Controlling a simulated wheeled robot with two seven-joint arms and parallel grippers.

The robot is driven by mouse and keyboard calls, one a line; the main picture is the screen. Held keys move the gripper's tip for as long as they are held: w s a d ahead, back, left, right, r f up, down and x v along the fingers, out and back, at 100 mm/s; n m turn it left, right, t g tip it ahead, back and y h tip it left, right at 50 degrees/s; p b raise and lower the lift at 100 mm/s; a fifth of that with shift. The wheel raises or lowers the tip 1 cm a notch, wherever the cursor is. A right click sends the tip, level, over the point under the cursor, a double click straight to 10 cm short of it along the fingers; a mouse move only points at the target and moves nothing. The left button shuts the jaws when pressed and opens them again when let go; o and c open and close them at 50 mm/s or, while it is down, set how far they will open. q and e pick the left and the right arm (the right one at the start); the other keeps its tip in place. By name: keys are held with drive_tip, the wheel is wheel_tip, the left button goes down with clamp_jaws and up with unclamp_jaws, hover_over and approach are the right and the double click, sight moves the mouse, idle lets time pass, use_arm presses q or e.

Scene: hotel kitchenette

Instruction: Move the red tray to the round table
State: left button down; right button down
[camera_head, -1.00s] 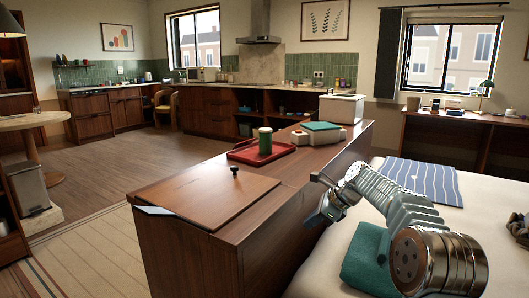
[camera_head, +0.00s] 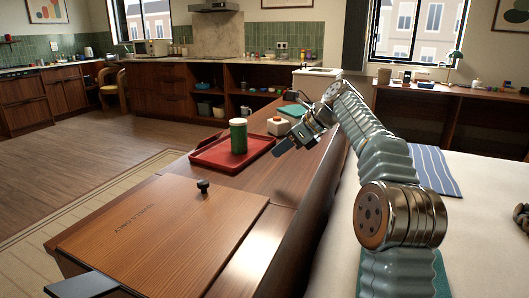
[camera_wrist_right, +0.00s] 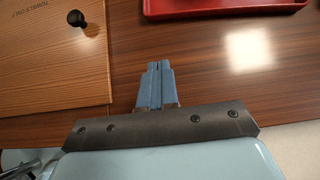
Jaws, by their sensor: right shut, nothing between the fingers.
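The red tray (camera_head: 205,160) lies flat on the long wooden cabinet top, with a green cup (camera_head: 238,137) with a pale lid standing on it. My right gripper (camera_head: 283,162) hangs just right of the tray's near right side, apart from it. Its fingers (camera_wrist_right: 158,68) are shut and empty, pointing toward the wood top. In the wrist view the tray's red rim (camera_wrist_right: 225,11) shows at the top, beyond the fingertips. The round table is not in view now.
A wooden board with a black knob (camera_head: 203,186) lies on the near cabinet top. A small white and red item (camera_head: 278,125) and a teal-topped box (camera_head: 293,110) stand behind the tray. The bed (camera_head: 475,230) is at right. Open floor (camera_head: 100,150) lies left.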

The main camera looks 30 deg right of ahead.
sight(239, 169)
drive_tip(key=b+x, duration=0.1)
drive_tip(key=x, duration=0.8)
drive_tip(key=shift+f+b, duration=0.1)
drive_tip(key=shift+b, duration=0.2)
drive_tip(key=shift+w+a+r+p, duration=0.2)
drive_tip(key=shift+w+a+p, duration=0.15)
drive_tip(key=shift+w+a, duration=0.95)
drive_tip(key=shift+w, duration=0.1)
drive_tip(key=w+p, duration=0.1)
drive_tip(key=a+p, duration=0.1)
drive_tip(key=p, duration=0.1)
drive_tip(key=shift+w+a+r, duration=0.3)
drive_tip(key=shift+w+r, duration=0.05)
drive_tip(key=shift+w, duration=0.05)
drive_tip(key=w+a, duration=0.1)
drive_tip(key=w+a+f, duration=0.1)
drive_tip(key=shift+w+a, duration=0.1)
drive_tip(key=shift+w, duration=0.2)
drive_tip(key=shift+w+a, duration=0.4)
